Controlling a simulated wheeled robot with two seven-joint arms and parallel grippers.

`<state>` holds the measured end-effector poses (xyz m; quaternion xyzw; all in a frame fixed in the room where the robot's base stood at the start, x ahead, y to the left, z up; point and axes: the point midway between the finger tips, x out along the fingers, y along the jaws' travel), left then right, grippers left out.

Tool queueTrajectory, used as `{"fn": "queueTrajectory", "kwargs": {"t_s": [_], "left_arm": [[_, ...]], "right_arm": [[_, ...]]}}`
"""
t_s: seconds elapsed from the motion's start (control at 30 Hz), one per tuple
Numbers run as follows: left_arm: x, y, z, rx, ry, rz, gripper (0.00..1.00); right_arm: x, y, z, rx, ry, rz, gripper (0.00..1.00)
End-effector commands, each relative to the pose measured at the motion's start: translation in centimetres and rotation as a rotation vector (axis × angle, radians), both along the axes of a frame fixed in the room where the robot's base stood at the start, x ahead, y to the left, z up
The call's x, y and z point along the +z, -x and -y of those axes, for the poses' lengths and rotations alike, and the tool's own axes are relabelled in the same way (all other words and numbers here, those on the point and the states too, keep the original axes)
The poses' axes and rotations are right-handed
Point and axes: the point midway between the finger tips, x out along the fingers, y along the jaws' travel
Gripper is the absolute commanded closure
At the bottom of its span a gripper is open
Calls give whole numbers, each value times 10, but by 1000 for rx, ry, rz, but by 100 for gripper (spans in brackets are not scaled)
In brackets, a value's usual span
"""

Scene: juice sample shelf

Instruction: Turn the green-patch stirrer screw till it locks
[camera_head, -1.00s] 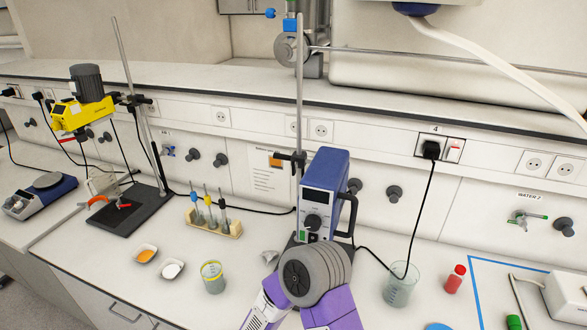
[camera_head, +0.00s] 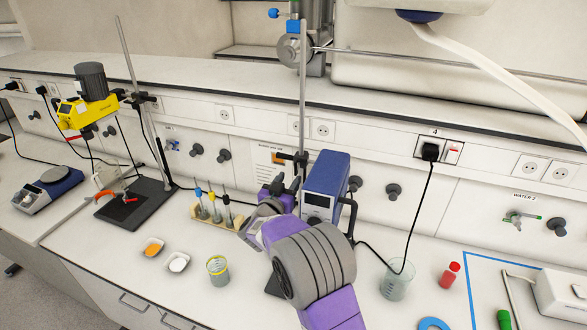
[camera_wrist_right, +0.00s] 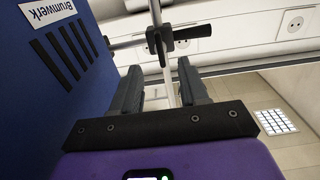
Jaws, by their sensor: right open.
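The blue stirrer (camera_head: 326,172) stands on its rod (camera_head: 302,90) at the middle of the bench; its lower front, where the green patch showed earlier, is hidden behind my arm. A black clamp with a screw (camera_head: 283,157) sits on the rod beside the stirrer. In the right wrist view the clamp screw's dark handle (camera_wrist_right: 194,33) shows beyond the fingers. My right gripper (camera_head: 287,181) is just below the clamp, open; in its wrist view the two fingers (camera_wrist_right: 160,75) stand apart with nothing between them, and the stirrer housing (camera_wrist_right: 50,95) is close on the left. My left gripper is not in view.
A yellow stirrer (camera_head: 82,112) on its own stand is at the left. A rack of small tools (camera_head: 216,215), two small dishes, and a beaker (camera_head: 217,270) stand left of my arm. Another beaker (camera_head: 397,282) and a red-capped bottle (camera_head: 449,274) are at the right.

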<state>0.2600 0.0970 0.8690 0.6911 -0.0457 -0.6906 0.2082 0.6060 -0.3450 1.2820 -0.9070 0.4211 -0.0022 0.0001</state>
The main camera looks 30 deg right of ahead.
Motion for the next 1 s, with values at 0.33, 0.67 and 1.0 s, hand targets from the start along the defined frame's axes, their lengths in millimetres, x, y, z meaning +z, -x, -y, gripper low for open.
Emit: {"fn": "queueTrajectory", "kwargs": {"t_s": [0.33,0.67,1.0], "left_arm": [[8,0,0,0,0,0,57],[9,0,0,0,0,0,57],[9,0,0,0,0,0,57]], "right_arm": [[-1,-34,40,1,1,-2,56],[-2,-42,48,5,0,-3,56],[-2,-42,48,5,-1,-3,91]]}}
